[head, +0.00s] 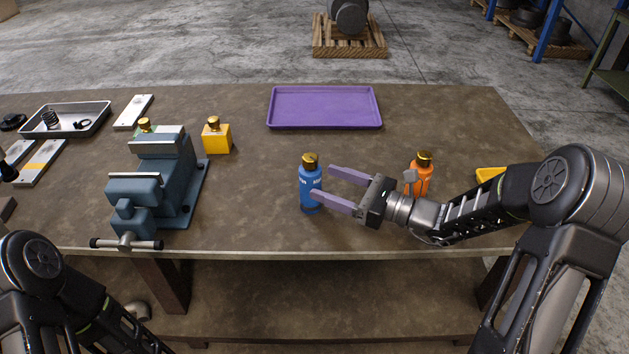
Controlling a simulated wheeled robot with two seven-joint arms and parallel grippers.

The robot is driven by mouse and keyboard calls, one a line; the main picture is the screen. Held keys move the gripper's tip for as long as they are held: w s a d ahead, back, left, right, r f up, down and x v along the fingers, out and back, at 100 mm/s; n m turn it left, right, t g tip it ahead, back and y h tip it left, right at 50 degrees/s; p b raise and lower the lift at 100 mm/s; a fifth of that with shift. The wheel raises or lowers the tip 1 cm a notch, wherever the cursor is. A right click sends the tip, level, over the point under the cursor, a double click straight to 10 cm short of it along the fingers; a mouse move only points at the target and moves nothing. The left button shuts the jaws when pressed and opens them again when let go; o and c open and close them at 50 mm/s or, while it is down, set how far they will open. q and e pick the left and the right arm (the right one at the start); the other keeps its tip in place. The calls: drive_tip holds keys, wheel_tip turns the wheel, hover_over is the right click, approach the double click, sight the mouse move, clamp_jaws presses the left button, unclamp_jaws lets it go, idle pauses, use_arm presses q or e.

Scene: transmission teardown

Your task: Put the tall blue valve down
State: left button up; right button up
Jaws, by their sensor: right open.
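The tall blue valve (311,190) stands upright on the brown table, near its front edge, with a gold cap on top. My right gripper (338,188) is open, its two purple fingers pointing left toward the valve. The near fingertip overlaps the valve's lower right side in the picture; I cannot tell whether it touches. The far fingertip is just right of the valve's upper part. My left arm shows at the lower left, but its gripper is out of view.
An orange valve (421,174) stands behind my right wrist. A purple tray (325,107) lies at the back. The table between tray and blue valve is clear.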

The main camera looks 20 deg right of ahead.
drive_tip(key=b+v, duration=0.1)
drive_tip(key=v, duration=0.5)
drive_tip(key=shift+s+d, duration=0.2)
drive_tip(key=shift+s, duration=0.05)
idle(0.3)
